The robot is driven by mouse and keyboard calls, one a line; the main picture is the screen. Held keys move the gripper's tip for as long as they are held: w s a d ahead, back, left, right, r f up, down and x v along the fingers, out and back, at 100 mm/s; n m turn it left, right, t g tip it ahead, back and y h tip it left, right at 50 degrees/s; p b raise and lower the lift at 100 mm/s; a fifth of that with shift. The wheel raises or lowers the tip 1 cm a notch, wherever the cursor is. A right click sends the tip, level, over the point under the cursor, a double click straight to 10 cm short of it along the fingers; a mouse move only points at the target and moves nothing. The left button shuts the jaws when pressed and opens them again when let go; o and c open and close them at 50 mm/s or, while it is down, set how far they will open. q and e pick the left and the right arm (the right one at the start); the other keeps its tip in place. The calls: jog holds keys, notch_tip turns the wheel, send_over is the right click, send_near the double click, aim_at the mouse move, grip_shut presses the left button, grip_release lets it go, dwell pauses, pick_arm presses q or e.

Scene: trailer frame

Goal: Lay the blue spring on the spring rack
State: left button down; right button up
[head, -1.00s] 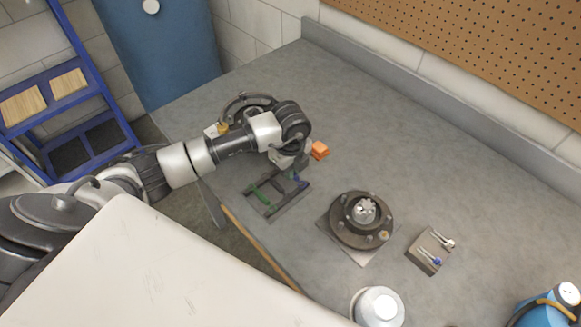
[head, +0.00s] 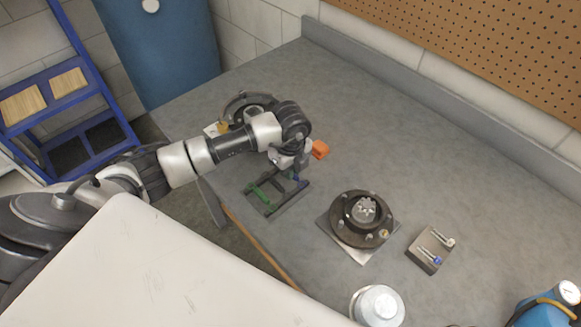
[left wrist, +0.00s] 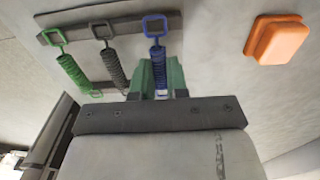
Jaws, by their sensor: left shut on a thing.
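The blue spring (left wrist: 158,54) has a square loop at its upper end in the left wrist view. The green fingers of my left gripper (left wrist: 161,78) are shut on its lower part. The loop overlaps the right end of the dark rack bar (left wrist: 78,33); I cannot tell whether it rests on it. A green spring (left wrist: 74,73) and a dark grey spring (left wrist: 113,70) lie side by side on the rack, left of the blue one. In the head view my left gripper (head: 293,174) is over the right side of the spring rack (head: 268,212) and hides much of the blue spring.
An orange block (head: 320,149) lies just beyond the gripper; it also shows in the left wrist view (left wrist: 274,38). A dark round hub (head: 361,225) on a plate and a small block with two pins (head: 431,249) stand to the right. The bench behind them is clear.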

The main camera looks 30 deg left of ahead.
pick_arm(q)
jog(key=shift+f, duration=0.1)
jog(key=c, duration=1.1)
grip_release()
jog(key=shift+c, duration=1.4)
jog(key=shift+r+p, duration=2.85)
jog(key=shift+r, duration=0.7)
jog(key=shift+f, duration=0.1)
